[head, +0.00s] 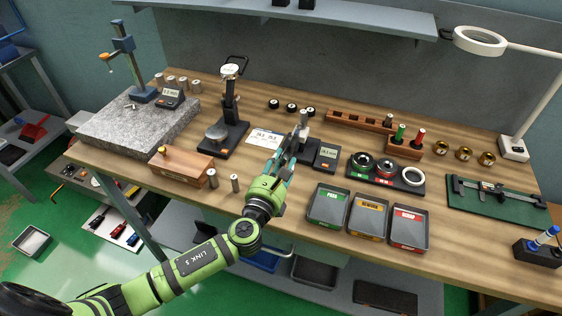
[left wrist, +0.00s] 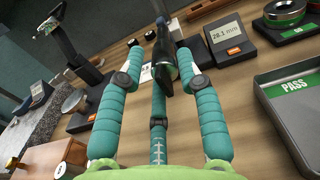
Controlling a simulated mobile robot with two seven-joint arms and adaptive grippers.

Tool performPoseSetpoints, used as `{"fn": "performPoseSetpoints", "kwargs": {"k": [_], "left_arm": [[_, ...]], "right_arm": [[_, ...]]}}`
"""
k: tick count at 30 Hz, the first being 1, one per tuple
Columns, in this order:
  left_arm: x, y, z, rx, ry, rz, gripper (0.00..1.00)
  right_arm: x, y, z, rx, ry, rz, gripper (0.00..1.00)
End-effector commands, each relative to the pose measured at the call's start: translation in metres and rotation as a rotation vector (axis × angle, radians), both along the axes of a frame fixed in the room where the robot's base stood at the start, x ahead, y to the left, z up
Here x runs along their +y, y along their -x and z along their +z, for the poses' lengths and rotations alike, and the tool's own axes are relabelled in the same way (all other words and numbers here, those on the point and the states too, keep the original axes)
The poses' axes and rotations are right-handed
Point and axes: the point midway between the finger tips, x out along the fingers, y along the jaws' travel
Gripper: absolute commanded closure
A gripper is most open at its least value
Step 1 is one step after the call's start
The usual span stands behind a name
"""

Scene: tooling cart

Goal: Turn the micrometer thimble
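The micrometer (head: 303,121) stands upright in a stand near the middle of the bench, its lower part partly hidden by my left gripper. A dark display box (head: 326,156) beside it has a lit screen; in the left wrist view the display box (left wrist: 228,38) reads about 20.1 mm. My left gripper (head: 287,148) reaches in from the front with its fingers at the micrometer. In the left wrist view, the teal fingers of the left gripper (left wrist: 160,53) stand apart on both sides of a dark rounded part, likely the thimble (left wrist: 164,66). Contact is unclear. My right gripper is out of view.
The PASS tray (head: 328,206), REWORK tray and a third red-labelled tray stand front right. A ring-gauge holder (head: 386,172) is right of the display box. Two small cylinders stand near my left wrist.

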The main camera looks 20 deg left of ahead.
Motion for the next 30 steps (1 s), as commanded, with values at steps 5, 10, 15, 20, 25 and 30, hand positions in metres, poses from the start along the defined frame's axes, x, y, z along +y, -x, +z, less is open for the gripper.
{"fn": "performPoseSetpoints", "kwargs": {"k": [5, 10, 15, 20, 25, 30], "left_arm": [[0.000, 0.000, 0.000, 0.000, 0.001, 0.000, 0.65], [0.000, 0.000, 0.000, 0.000, 0.001, 0.000, 1.00], [0.001, 0.000, 0.000, -0.001, 0.002, 0.002, 1.00], [0.001, -0.001, 0.000, -0.001, 0.019, 0.004, 1.00], [0.001, -0.001, 0.000, 0.000, 0.081, 0.004, 1.00], [0.002, -0.001, -0.001, 0.002, 0.196, 0.006, 1.00]], "right_arm": [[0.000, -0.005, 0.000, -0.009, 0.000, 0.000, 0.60], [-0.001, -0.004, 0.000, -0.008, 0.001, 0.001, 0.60], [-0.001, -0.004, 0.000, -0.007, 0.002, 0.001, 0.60], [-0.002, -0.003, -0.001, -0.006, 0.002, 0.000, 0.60], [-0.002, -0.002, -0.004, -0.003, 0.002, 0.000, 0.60], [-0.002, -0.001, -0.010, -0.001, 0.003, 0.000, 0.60]]}}
